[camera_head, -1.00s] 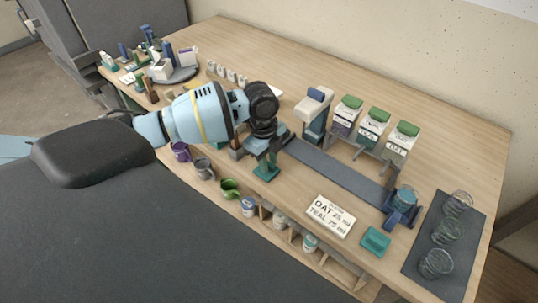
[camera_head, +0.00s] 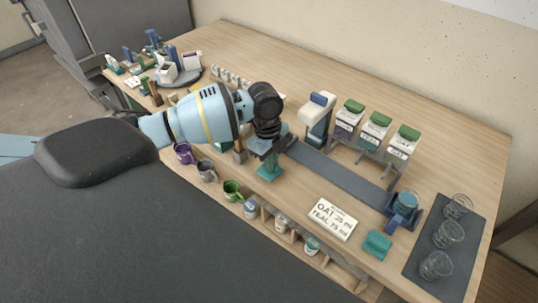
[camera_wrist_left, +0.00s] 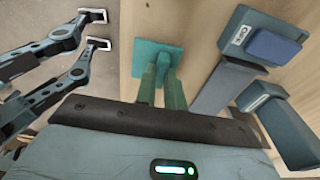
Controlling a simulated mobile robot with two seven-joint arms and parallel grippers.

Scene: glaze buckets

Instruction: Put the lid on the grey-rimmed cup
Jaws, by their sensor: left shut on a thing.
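My left gripper (camera_head: 268,168) points down over the table's front part, beside the near end of the dark rail. It is shut on a teal square piece, which shows at the fingertips in the left wrist view (camera_wrist_left: 158,57). I cannot tell for sure whether this piece is the lid. A cup with teal contents (camera_head: 406,201) stands in a blue holder at the rail's far right end. Clear cups stand on the dark mat: one at the back (camera_head: 458,206), one in the middle (camera_head: 448,234), one in front (camera_head: 436,265). I cannot tell which rim is grey. My right gripper is out of view.
Dispensers with green tops (camera_head: 375,120) stand behind the dark rail (camera_head: 340,172). A white-and-blue device (camera_head: 316,115) stands at its left. A label card (camera_head: 332,218) and a teal block (camera_head: 377,244) lie in front. Purple, grey and green mugs (camera_head: 233,190) line the front edge.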

